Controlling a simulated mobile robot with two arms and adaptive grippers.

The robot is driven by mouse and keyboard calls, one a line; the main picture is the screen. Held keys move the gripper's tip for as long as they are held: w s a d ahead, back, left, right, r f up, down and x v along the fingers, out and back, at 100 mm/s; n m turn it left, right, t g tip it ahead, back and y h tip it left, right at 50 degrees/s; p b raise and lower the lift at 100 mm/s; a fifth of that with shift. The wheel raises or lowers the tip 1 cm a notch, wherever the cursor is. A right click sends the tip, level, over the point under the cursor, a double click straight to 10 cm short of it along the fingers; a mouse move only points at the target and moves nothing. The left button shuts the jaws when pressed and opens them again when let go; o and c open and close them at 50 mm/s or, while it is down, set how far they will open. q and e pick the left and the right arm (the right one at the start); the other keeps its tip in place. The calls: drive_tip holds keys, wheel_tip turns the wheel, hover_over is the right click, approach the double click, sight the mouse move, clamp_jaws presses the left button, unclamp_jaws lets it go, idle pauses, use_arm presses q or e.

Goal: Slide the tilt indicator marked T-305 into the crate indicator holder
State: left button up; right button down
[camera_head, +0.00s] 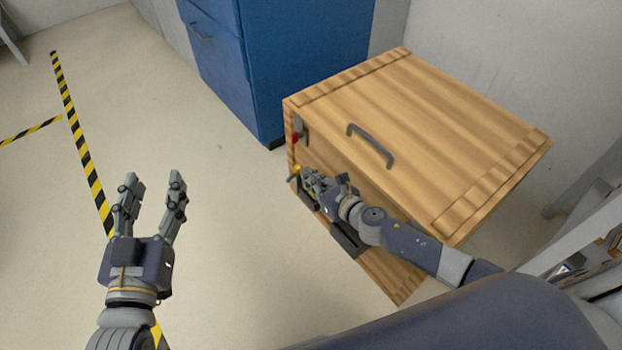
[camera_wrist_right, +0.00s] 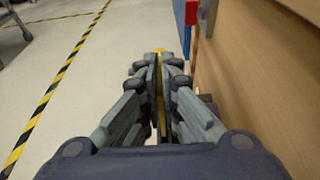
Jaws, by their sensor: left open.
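My right gripper (camera_head: 312,180) is at the front side of the wooden crate (camera_head: 440,110), near its left end. In the right wrist view its fingers (camera_wrist_right: 159,75) are closed on a thin yellow piece (camera_wrist_right: 160,100), seen edge-on. A bit of yellow (camera_head: 296,169) also shows at the fingertips in the head view. It may be the tilt indicator; no T-305 marking is readable. Dark parts (camera_head: 346,240) show on the crate's front below my arm; I cannot tell which is the holder. My left gripper (camera_head: 155,180) is open and empty above the floor.
The crate has a grey handle (camera_head: 370,144) on top and a red part (camera_head: 295,137) by its left corner. A blue cabinet (camera_head: 290,50) stands behind it. Yellow-black floor tape (camera_head: 75,125) runs at the left. The floor between the left gripper and crate is clear.

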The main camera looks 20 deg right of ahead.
use_arm(q)
drive_tip(key=shift+f, duration=0.15)
idle(0.4)
drive_tip(key=shift+d+r+t, duration=0.1)
drive_tip(key=shift+r+t, duration=0.5)
drive_tip(key=shift+r, duration=0.55)
use_arm(e)
drive_tip(key=shift+f, duration=0.3)
use_arm(q)
drive_tip(key=shift+r+b, duration=0.25)
drive_tip(key=shift+b, duration=0.05)
use_arm(e)
drive_tip(key=shift+f+b, duration=0.35)
drive_tip(key=shift+f, duration=0.05)
use_arm(q)
drive_tip(key=shift+s+d+r+t+h, duration=0.1)
drive_tip(key=shift+s+r+t+h, duration=0.25)
drive_tip(key=shift+r, duration=0.3)
drive_tip(key=shift+d+r+t+h, duration=0.1)
drive_tip(key=shift+r+t, duration=0.35)
drive_tip(key=shift+r, duration=0.25)
drive_tip(key=shift+s+r+t+h, duration=0.25)
drive_tip(key=shift+r+t, duration=0.15)
drive_tip(key=shift+r, duration=0.25)
use_arm(e)
drive_tip(key=shift+f, duration=0.1)
use_arm(q)
drive_tip(key=shift+s+r, duration=0.1)
drive_tip(key=shift+r, duration=0.1)
